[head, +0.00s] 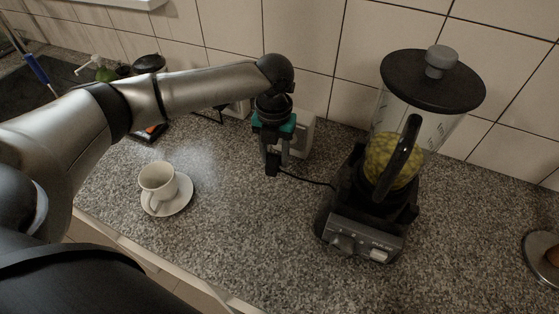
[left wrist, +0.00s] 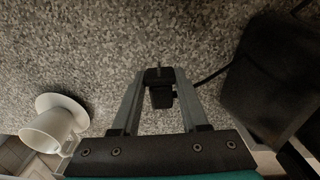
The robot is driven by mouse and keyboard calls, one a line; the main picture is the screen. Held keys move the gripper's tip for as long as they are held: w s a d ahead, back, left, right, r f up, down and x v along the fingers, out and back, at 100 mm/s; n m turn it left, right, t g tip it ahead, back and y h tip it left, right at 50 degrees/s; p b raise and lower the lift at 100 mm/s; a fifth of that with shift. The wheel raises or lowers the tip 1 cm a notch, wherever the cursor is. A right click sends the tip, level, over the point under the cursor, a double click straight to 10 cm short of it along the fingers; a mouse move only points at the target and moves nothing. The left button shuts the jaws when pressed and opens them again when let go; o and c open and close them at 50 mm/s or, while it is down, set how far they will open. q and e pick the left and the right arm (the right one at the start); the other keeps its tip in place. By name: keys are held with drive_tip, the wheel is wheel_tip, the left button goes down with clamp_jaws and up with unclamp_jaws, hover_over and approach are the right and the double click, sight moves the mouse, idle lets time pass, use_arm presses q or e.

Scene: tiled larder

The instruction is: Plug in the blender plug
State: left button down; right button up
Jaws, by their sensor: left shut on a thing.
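My left gripper (head: 272,165) is pointed down above the counter, left of the blender (head: 395,150). Its fingers are shut on the small black blender plug, which shows between the fingertips in the left wrist view (left wrist: 161,96), with a prong pointing away from the palm. A thin black cord (head: 308,181) runs from the plug to the blender base. The blender has a black lid and a jug holding yellow-green pieces. A white box (head: 304,138), partly hidden behind the gripper, stands against the tiled wall; its face is not clear. My right gripper is not in view.
A white cup (head: 157,181) stands on a saucer (head: 182,203) at left on the speckled counter. A glass lid (head: 540,258) is at far right. The counter's front middle is clear.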

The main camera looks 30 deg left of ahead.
use_arm(q)
drive_tip(key=shift+w+a+f+m, duration=0.1)
drive_tip(key=shift+w+f+m, duration=0.2)
drive_tip(key=shift+m, duration=0.6)
drive_tip(key=w+b, duration=0.3)
drive_tip(key=shift+a+f, duration=0.1)
drive_tip(key=shift+f, duration=0.05)
drive_tip(key=shift+w+b, duration=1.4)
drive_tip(key=shift+b, duration=0.15)
drive_tip(key=shift+r, duration=0.2)
drive_tip(key=shift+p, duration=0.65)
drive_tip(key=shift+p, duration=0.6)
